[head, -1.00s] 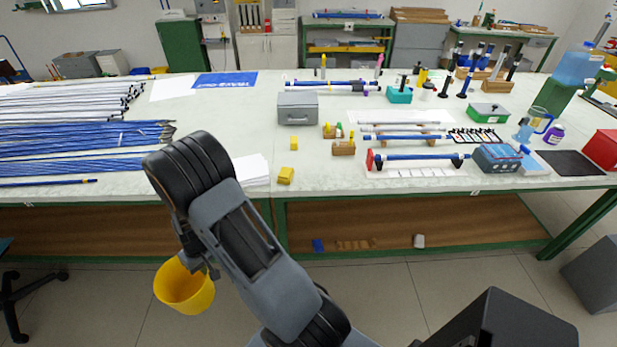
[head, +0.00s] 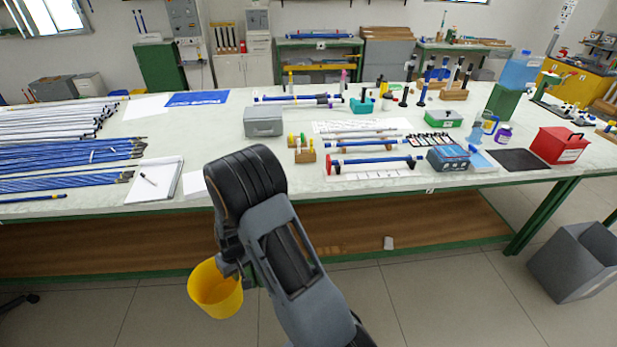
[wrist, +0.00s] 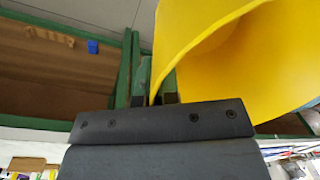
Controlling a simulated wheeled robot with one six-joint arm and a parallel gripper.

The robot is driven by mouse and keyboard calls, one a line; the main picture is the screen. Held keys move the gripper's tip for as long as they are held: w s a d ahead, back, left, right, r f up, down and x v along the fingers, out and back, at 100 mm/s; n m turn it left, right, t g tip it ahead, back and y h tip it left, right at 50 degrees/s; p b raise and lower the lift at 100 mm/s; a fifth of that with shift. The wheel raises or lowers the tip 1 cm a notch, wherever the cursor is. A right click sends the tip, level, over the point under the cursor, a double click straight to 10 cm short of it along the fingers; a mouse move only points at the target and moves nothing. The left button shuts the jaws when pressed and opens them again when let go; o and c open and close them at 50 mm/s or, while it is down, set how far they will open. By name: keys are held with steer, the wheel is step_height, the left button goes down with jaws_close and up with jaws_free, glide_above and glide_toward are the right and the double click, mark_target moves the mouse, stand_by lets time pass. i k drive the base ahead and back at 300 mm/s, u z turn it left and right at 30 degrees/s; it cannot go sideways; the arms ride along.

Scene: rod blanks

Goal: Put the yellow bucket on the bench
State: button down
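The yellow bucket (head: 212,292) hangs from my gripper (head: 234,268) in the head view, in front of the bench and below the level of its top. In the wrist view the bucket (wrist: 235,60) fills the upper right, and my gripper (wrist: 157,95) is shut on its rim, one finger on each side of the wall. The bucket is tilted, with its opening partly toward the head camera. The bench (head: 215,140) has a pale top and a green frame. My arm hides part of its front edge.
Blue rods (head: 70,160) and a white tray (head: 153,180) lie on the left of the top. A grey box (head: 263,121), a wooden block holder (head: 304,155) and a red-ended blue rod (head: 375,164) stand nearer the middle. A grey bin (head: 575,262) is on the floor at right.

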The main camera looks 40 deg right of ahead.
mark_target(293, 177)
steer(key=z, duration=0.8)
steer(key=i, duration=0.35)
